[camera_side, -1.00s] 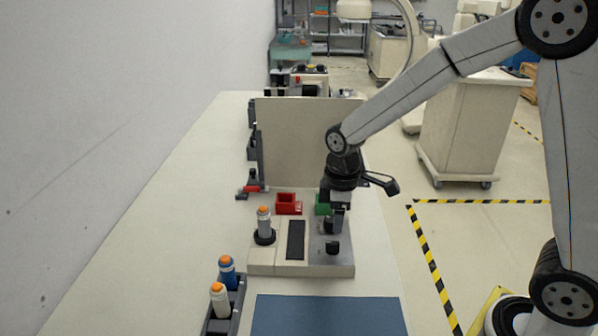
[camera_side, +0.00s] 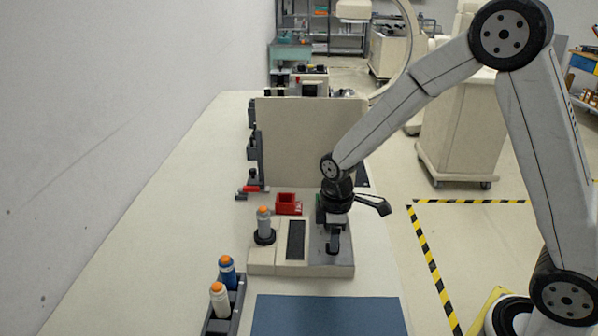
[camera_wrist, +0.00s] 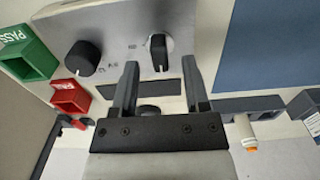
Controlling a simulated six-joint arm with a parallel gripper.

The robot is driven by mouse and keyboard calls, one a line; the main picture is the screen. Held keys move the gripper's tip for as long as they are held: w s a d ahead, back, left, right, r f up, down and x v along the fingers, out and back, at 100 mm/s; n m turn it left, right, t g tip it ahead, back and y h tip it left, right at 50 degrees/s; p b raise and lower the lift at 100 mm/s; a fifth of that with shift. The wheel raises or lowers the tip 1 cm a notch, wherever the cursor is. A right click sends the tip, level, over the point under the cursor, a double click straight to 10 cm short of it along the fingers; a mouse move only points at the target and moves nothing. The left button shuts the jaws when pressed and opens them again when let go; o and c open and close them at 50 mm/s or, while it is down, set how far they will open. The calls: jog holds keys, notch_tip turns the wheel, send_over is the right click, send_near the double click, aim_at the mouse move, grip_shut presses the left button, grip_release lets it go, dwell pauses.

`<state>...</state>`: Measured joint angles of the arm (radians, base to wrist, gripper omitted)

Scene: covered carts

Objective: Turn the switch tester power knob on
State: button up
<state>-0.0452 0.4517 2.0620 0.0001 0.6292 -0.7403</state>
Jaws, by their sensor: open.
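The switch tester (camera_side: 275,264) is a pale box on the bench with a dark window (camera_side: 296,240). In the wrist view, its metal panel (camera_wrist: 115,30) carries a black knob with a white pointer line (camera_wrist: 158,45) and a second black knob (camera_wrist: 83,58) to the left. The small labels are unreadable, so I cannot tell which is power. My gripper (camera_wrist: 160,66) is open, its fingertips to either side of the pointer knob in the picture; contact is not clear. In the side view, my gripper (camera_side: 333,243) points down over the tester's right side and hides the knobs.
An orange-topped white cylinder (camera_side: 264,221) stands in a black ring on the tester. Two more orange-topped cylinders stand in a dark rack (camera_side: 238,300). A red bin (camera_side: 288,203) and a green PASS bin (camera_wrist: 28,55) are behind the tester, before an upright panel (camera_side: 310,140). A blue mat (camera_side: 328,315) lies clear in front.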

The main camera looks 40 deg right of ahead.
jog(key=shift+f, duration=1.05)
grip_shut()
